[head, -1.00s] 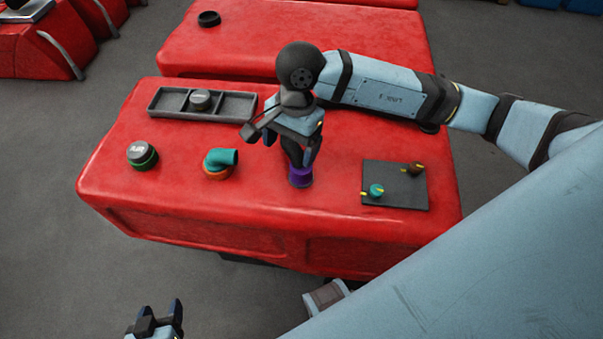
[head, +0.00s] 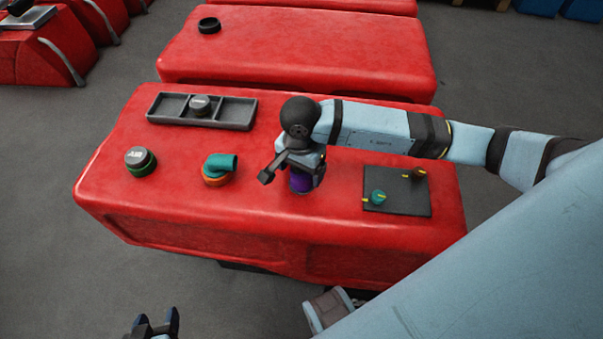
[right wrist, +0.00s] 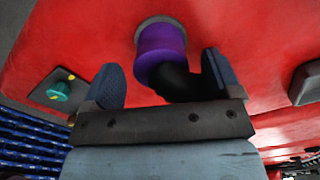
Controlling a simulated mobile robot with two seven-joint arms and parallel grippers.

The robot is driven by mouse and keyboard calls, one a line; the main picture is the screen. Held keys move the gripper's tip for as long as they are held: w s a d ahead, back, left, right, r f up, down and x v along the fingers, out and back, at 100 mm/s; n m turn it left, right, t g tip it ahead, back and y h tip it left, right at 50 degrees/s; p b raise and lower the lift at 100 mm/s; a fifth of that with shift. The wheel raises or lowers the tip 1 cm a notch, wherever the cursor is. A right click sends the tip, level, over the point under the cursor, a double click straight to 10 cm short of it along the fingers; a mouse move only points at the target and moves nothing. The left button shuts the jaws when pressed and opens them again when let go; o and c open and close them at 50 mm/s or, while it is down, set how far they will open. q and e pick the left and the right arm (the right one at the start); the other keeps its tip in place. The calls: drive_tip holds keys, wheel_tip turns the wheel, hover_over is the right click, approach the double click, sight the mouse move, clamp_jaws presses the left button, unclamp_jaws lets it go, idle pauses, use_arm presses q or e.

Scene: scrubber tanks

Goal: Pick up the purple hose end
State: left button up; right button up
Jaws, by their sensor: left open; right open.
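The purple hose end (head: 300,181) stands on the red tank top (head: 250,222), right of the teal elbow. In the right wrist view it is a purple collar (right wrist: 161,50) with a black hose part (right wrist: 180,83) bending from it between my fingers. My right gripper (head: 303,178) points down over it; its open fingers (right wrist: 165,80) are either side of the black part, with a gap on the left. Contact on the right side cannot be told. My left gripper (head: 155,322) is open and empty at the bottom left, away from the tank.
A teal elbow on an orange ring (head: 219,168) and a grey cap with a green ring (head: 140,161) stand to the left. A dark tray (head: 237,111) lies behind them. A dark plate with small valves (head: 400,203) lies to the right.

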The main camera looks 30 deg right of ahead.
sight(300, 172)
wheel_tip(300, 172, down, 2)
drive_tip(key=shift+f, duration=0.15)
drive_tip(key=c, duration=1.1)
wheel_tip(300, 172, up, 23)
drive_tip(key=p, duration=0.1)
drive_tip(key=shift+p, duration=0.3)
